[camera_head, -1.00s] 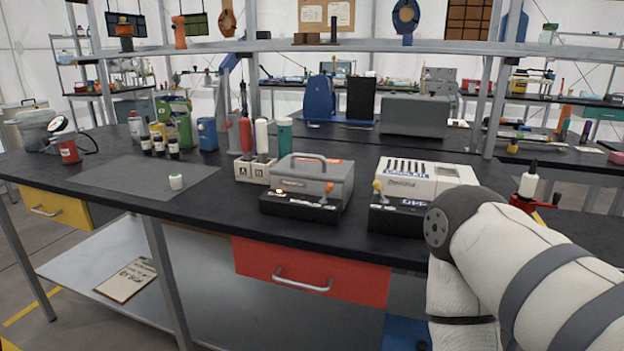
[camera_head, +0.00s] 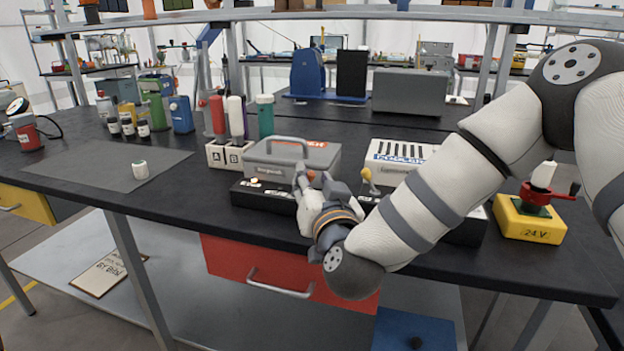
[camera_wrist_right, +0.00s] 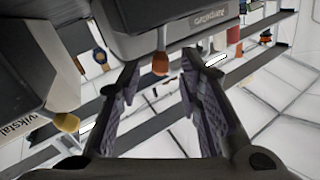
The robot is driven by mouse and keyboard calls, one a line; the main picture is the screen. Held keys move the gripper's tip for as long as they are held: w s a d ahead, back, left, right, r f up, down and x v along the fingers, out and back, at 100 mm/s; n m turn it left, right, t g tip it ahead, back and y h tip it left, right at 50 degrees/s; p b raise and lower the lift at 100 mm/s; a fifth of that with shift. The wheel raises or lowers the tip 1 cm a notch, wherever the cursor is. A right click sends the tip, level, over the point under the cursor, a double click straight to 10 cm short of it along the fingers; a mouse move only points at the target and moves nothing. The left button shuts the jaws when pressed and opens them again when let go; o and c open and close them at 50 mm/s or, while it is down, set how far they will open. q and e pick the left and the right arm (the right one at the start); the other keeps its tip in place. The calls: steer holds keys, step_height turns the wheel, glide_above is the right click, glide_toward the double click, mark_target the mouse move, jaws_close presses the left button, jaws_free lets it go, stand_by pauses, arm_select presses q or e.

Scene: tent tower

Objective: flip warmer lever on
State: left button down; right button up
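A grey box with a top handle (camera_head: 300,152) stands on a black base (camera_head: 262,193). A small light glows at the base's left. Its orange-knobbed lever (camera_head: 311,176) is at the base's right, partly covered by my gripper. My right gripper (camera_head: 320,180) is at that lever. In the right wrist view the gripper (camera_wrist_right: 162,68) is open, with the orange knob (camera_wrist_right: 160,64) between its fingertips and gaps visible on both sides. A white slotted unit (camera_head: 398,152) stands to the right with a yellow-knobbed lever (camera_head: 368,175). Which unit is the warmer is not readable. My left gripper is out of view.
The yellow lever also shows in the wrist view (camera_wrist_right: 67,122), left of the fingers. A holder marked A and B (camera_head: 229,155) with bottles stands left of the grey box. A yellow 24V block (camera_head: 530,225) is at the right. A grey mat (camera_head: 100,170) is mostly clear.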

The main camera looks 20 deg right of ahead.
steer(key=shift+w+d, duration=0.1)
steer(key=shift+w, duration=0.5)
jaws_close()
steer(key=shift+s+d+m, duration=0.15)
steer(key=shift+s+m, duration=0.05)
steer(key=shift+m, duration=0.3)
steer(key=shift+d+f+m+t, duration=0.1)
steer(key=shift+f+m+t, duration=0.1)
steer(key=shift+m+t, duration=0.15)
jaws_free()
